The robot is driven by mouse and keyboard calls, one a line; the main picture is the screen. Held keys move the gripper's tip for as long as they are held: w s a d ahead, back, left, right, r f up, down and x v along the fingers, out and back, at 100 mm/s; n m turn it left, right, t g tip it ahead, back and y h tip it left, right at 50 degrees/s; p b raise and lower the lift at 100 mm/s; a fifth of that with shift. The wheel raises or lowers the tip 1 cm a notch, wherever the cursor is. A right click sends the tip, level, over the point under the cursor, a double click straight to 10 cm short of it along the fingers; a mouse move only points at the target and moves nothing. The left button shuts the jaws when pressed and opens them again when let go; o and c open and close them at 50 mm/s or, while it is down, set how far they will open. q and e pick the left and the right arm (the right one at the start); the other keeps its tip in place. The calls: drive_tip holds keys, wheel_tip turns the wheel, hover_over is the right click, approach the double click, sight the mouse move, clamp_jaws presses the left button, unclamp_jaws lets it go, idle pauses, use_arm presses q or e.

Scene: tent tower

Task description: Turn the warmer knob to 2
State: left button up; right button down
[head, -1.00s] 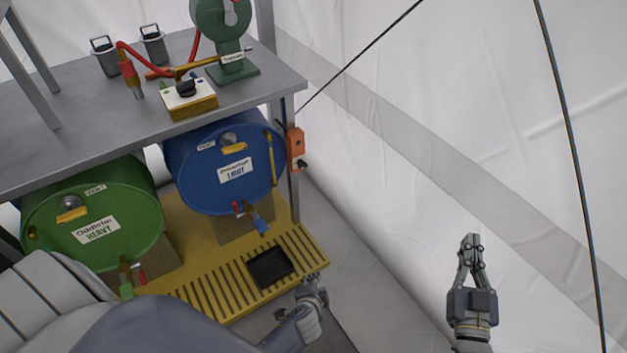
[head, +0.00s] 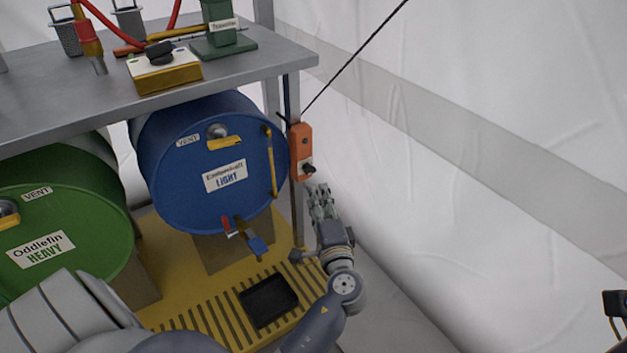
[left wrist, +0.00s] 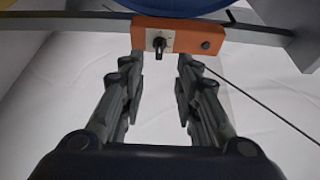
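The warmer is an orange box (head: 300,140) on the table's right post, beside the blue drum. Its black knob (head: 309,168) sits on a pale plate at the lower end. In the left wrist view the orange box (left wrist: 205,40) lies at the top and the knob (left wrist: 159,46) points down the picture; the plate's marks are too small to read. My left gripper (head: 318,188) is just below the knob in the head view. In the left wrist view it (left wrist: 161,62) is open and empty, with the knob ahead between the fingertips, seemingly apart from them.
A yellow slatted platform (head: 215,310) holds a black tray (head: 270,300). A dark cord (head: 355,60) runs up from the post. The tent wall is at right.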

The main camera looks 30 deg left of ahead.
sight(311, 173)
use_arm(q)
drive_tip(key=b+x, duration=0.2)
drive_tip(key=x, duration=0.7)
drive_tip(key=shift+f, duration=0.1)
drive_tip(key=shift+s, duration=0.1)
clamp_jaws()
